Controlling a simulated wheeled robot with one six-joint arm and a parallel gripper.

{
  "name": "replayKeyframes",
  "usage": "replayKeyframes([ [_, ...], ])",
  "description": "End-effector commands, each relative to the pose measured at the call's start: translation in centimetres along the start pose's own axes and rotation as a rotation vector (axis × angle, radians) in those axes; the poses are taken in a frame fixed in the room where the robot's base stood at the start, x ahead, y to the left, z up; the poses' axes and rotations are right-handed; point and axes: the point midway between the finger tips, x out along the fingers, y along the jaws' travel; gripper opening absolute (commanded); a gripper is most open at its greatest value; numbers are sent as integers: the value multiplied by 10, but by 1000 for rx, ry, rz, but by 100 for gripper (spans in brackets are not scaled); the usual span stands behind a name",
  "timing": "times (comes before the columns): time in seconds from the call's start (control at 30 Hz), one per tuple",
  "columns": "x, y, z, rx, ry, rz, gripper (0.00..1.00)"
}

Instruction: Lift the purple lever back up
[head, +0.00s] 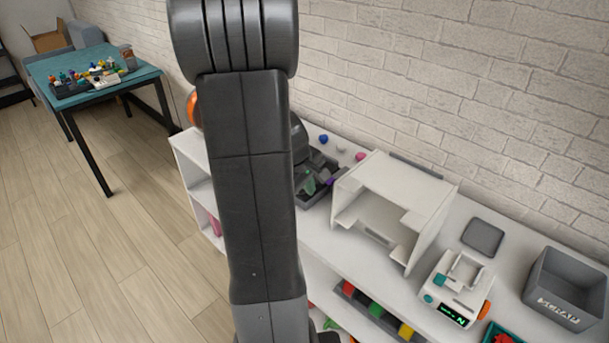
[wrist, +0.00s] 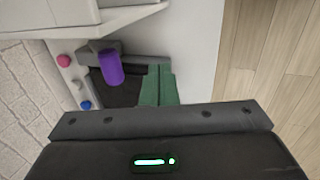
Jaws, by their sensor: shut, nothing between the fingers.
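The purple lever (wrist: 111,68) shows in the wrist view as a short purple cylinder over a dark, grey-edged box. In the head view only a small purple bit of it (head: 330,182) shows beside my gripper. I cannot tell its exact tilt. My gripper (wrist: 158,84) has green fingers closed together with nothing between them. They are over the dark box, to the right of the lever in the wrist view, with a small gap in the picture. In the head view the gripper (head: 309,185) is partly hidden behind my arm.
A white open-fronted box (head: 395,190) stands right of the lever on the white shelf. Pink (wrist: 64,61) and blue (wrist: 85,105) knobs sit along the wall side. A small device with a display (head: 455,290) and a grey bin (head: 565,290) stand further right.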

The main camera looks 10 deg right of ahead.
Motion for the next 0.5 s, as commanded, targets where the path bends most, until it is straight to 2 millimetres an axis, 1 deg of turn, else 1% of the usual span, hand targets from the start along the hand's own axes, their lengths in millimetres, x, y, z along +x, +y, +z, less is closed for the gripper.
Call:
replayKeyframes([
  [0.03,0,11,0,4,-2,0,0],
  [0.1,4,20,0,4,-2,1,0],
  [0.2,8,29,0,1,-1,1,0],
  [0.3,11,35,0,1,0,2,0],
  [0.5,13,37,0,-1,0,2,0],
])
